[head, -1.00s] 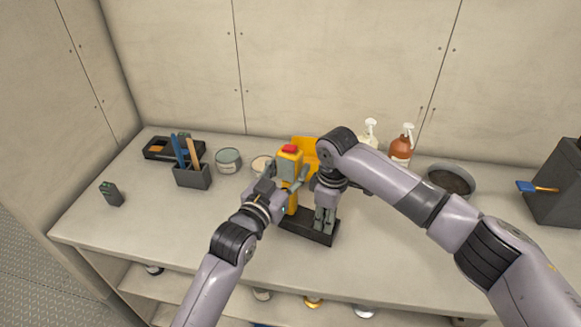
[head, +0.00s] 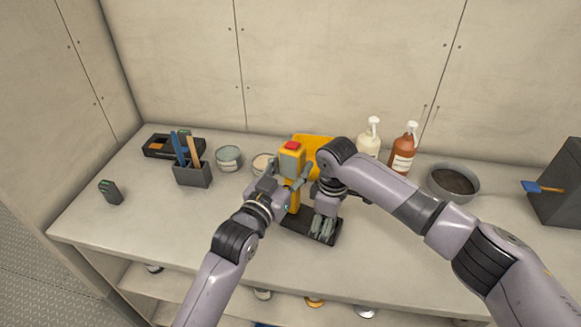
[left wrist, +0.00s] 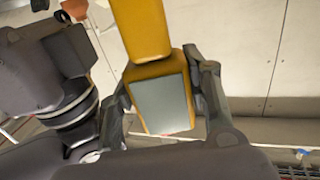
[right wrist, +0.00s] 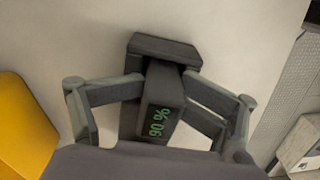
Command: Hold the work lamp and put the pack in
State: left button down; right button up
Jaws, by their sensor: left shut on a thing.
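The yellow work lamp (head: 294,198) has a red top and a grey face. It stands upright in my left gripper (head: 286,178), which is shut on it. In the left wrist view, the fingers flank the lamp's grey face (left wrist: 166,101). Whether the fingers press on the pack is unclear. My right gripper also shows in the head view (head: 324,227). A second dark pack with green marks (head: 110,192) lies at the table's left.
A tool holder (head: 193,177), a black tray (head: 158,152) and tins (head: 228,158) are at back left. A yellow object (head: 318,147) stands behind the lamp. Bottles (head: 403,155) and a grey bowl (head: 453,181) are at back right. The front right table is clear.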

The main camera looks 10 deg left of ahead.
pick_arm(q)
jog(key=shift+s, duration=0.1)
pick_arm(e)
jog(key=shift+s+d, duration=0.15)
pick_arm(q)
jog(key=shift+f, duration=0.15)
pick_arm(e)
notch_tip(320, 180, up, 12)
jog(key=shift+r, duration=0.2)
dwell(0.4)
pick_arm(q)
jog(key=c, duration=0.8)
grip_release()
jog(key=v, duration=1.2)
